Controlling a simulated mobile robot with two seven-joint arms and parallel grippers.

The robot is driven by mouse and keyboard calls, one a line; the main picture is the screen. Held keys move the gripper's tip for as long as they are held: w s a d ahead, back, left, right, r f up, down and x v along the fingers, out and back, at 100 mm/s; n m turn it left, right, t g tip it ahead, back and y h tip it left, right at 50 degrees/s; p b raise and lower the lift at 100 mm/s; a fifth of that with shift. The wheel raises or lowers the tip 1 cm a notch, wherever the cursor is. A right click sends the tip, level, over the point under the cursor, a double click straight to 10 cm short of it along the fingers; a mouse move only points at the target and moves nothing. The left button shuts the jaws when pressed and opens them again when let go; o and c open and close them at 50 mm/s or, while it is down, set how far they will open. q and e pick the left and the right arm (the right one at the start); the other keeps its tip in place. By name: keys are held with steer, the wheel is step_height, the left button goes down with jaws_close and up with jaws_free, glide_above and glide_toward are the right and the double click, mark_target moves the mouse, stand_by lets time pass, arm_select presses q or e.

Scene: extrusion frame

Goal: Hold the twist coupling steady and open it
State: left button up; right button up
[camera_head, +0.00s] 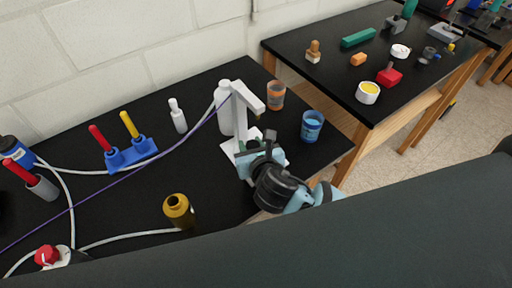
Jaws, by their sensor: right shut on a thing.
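My right gripper (257,146), light blue and black, reaches over the front right of the black table, beside the base of a white stand (240,115). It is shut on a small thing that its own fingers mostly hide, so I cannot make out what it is. I cannot tell for sure which thing is the twist coupling. A brass-coloured cylinder (178,207) with a dark opening stands upright left of the gripper, with a white hose (130,236) at its foot. My left gripper is not in view.
A blue rack (131,153) with red and yellow handles, a white bottle (178,116), an orange cup (276,95) and a blue cup (312,126) stand around. A purple cable (110,184) crosses the table. A red knob (46,254) is front left.

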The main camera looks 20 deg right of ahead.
steer(key=shift+w+d, duration=0.5)
steer(key=f, duration=0.3)
steer(key=shift+w+d+f+b, duration=0.25)
steer(key=shift+d+f+b, duration=0.05)
steer(key=shift+f, duration=0.1)
steer(key=shift+f, duration=0.1)
steer(key=o, duration=1)
